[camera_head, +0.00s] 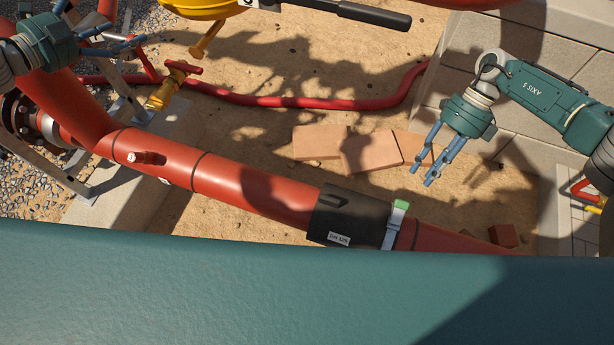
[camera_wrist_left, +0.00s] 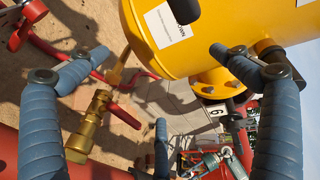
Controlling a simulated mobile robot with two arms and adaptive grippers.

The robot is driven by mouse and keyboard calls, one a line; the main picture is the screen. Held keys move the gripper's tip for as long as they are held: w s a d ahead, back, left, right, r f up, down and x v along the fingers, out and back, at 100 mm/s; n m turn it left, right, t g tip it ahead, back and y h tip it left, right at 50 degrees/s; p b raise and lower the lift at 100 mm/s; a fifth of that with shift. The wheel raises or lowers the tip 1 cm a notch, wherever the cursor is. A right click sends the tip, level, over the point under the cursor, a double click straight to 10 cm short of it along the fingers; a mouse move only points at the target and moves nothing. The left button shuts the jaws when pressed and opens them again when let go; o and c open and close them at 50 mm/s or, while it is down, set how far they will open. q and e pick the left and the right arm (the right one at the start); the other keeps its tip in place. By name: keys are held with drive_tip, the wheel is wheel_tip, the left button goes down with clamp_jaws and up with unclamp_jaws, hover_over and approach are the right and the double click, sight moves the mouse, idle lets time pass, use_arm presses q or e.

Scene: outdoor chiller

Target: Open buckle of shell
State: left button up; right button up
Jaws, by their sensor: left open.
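The shell is a black sleeve (camera_head: 342,214) around the red pipe, at the lower middle of the head view. Its buckle (camera_head: 395,222) is a pale grey band with a green tab on top, at the sleeve's right end. My right gripper (camera_head: 421,175) is above and to the right of the buckle, apart from it. Its blue fingers are spread and empty. My left gripper (camera_head: 125,43) is at the upper left, far from the shell. In the left wrist view (camera_wrist_left: 155,90) its fingers are wide apart with nothing between them. The lower pipe side is hidden.
The red pipe (camera_head: 250,187) runs diagonally across the head view. A brass valve (camera_head: 168,92) and a yellow body (camera_head: 205,8) are near my left gripper. Flat bricks (camera_head: 370,152) and a red hose (camera_head: 290,103) lie on sandy ground. A paved block stands at right.

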use_arm(q)
drive_tip(key=s+d+f+m+g, duration=0.1)
drive_tip(key=s+f+m+g, duration=0.25)
drive_tip(key=f+m, duration=0.35)
drive_tip(key=s+a+f+m+g+y, duration=0.9)
drive_tip(key=s+a+f, duration=0.35)
drive_tip(key=f, duration=0.25)
drive_tip(key=m+g+h, duration=0.2)
drive_tip(key=m+h, duration=0.1)
drive_tip(key=h, duration=0.1)
approach(322, 200)
drive_tip(key=w+a+f, duration=0.1)
drive_tip(key=a, duration=0.4)
drive_tip(key=w+a+f, duration=0.1)
drive_tip(key=a+f, duration=0.1)
drive_tip(key=a, duration=0.4)
drive_tip(key=w+a+f, duration=0.1)
drive_tip(key=a+f, duration=0.1)
drive_tip(key=a, duration=0.4)
drive_tip(key=shift+w+a+f, duration=0.1)
drive_tip(key=shift+f, duration=0.1)
drive_tip(key=s+d+r+n+h, duration=0.2)
drive_tip(key=d+r+n+h, duration=0.1)
drive_tip(key=d, duration=1.2)
drive_tip(key=x, duration=1)
drive_tip(key=shift+s+a+f, duration=0.15)
drive_tip(key=shift+s, duration=0.05)
